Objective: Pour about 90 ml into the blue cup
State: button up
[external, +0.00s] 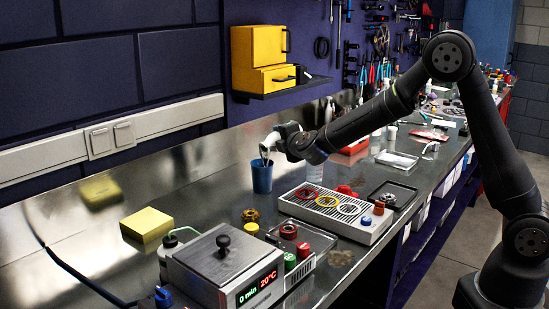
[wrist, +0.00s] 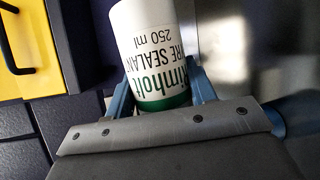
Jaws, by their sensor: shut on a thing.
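The blue cup (external: 262,177) stands upright on the steel bench, left of the middle in the external view. My gripper (external: 276,139) is above the cup, at its upper right. It is shut on a white bottle (external: 268,143), which is tilted with its end down at the cup's mouth. In the wrist view, the bottle (wrist: 150,50) is white with a green band and lettering for sealant, 250 ml, between my gripper's blue fingers (wrist: 160,92). The cup does not show in the wrist view. Whether liquid is flowing, and the level in the cup, I cannot tell.
A grey tray with coloured rings (external: 336,212) lies right of the cup. A box device with a red and green display (external: 222,268) stands in front, beside a yellow block (external: 146,224). A yellow cabinet (external: 258,46) sits on the wall shelf. Bare bench lies left of the cup.

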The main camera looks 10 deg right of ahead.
jog(key=shift+s+r+n, duration=0.1)
jog(key=shift+r+n, duration=0.2)
dwell(0.7)
jog(key=f+m, duration=0.1)
jog(key=f+m+g, duration=0.1)
jog(key=w+d+f+m+g, duration=0.1)
jog(key=m, duration=0.1)
jog(key=shift+f+y, duration=0.35)
jog(key=shift+y, duration=0.05)
jog(key=m+g, duration=0.1)
jog(key=m+y, duration=0.1)
jog(key=m+g, duration=0.1)
jog(key=shift+s+a+g+y, duration=0.3)
jog(key=shift+a+y, duration=0.1)
jog(key=shift+a+r+m+y, duration=0.1)
jog(key=shift+r+m+y, duration=0.15)
jog(key=shift+m, duration=0.25)
jog(key=shift+s+g, duration=0.1)
jog(key=shift+g, duration=0.3)
